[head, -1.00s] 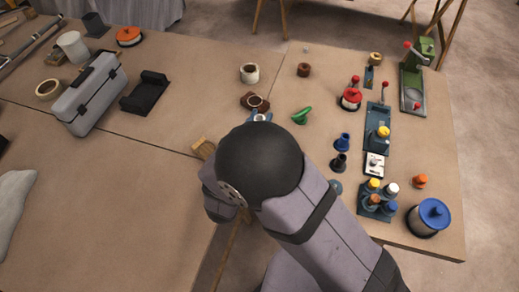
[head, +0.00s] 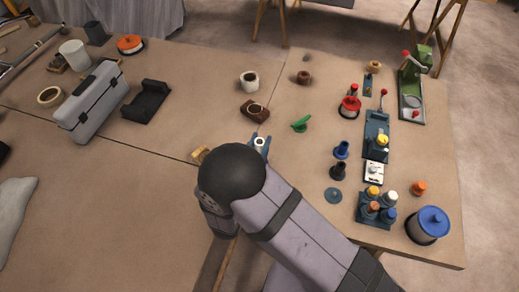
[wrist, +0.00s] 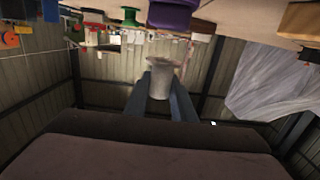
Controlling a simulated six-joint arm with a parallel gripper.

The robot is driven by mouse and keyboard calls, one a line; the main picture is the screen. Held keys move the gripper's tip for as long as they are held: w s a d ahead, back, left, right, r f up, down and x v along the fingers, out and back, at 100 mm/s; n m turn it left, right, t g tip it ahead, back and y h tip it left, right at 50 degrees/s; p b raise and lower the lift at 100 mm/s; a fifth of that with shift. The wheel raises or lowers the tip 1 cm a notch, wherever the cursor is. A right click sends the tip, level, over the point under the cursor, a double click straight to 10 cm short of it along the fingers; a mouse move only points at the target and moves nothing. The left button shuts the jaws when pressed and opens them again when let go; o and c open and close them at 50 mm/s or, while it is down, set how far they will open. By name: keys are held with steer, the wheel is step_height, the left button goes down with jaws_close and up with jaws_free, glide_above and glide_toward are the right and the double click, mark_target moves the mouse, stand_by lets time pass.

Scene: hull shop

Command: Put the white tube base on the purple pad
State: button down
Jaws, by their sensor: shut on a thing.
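The white tube base (wrist: 160,82) is a pale tube with a flared end. It stands between the two blue-grey fingers of my gripper (wrist: 161,97) in the wrist view, and the gripper is shut on it. In the head view its pale end (head: 259,143) shows between the fingertips, beyond my dark wrist. A purple thing (wrist: 174,14) shows at the top of the wrist view, apart from the tube. In the head view a dark reddish-brown piece with a pale ring (head: 252,114) lies just beyond my gripper. I cannot tell whether it is the purple pad.
Bottles in a blue rack (head: 373,209) and a blue-lidded tub (head: 428,225) are at right. A grey toolbox (head: 92,101) is at left.

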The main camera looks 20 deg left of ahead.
steer(key=shift+f, duration=1.8)
steer(key=shift+f, duration=0.1)
steer(key=c, duration=1.5)
jaws_free()
steer(key=shift+r+p, duration=0.25)
steer(key=shift+p, duration=0.05)
steer(key=s+b, duration=0.3)
steer(key=s, duration=0.7)
steer(key=shift+a, duration=0.1)
steer(key=shift+s+r+b, duration=0.15)
steer(key=shift+s+b, duration=0.15)
steer(key=shift+s, duration=0.7)
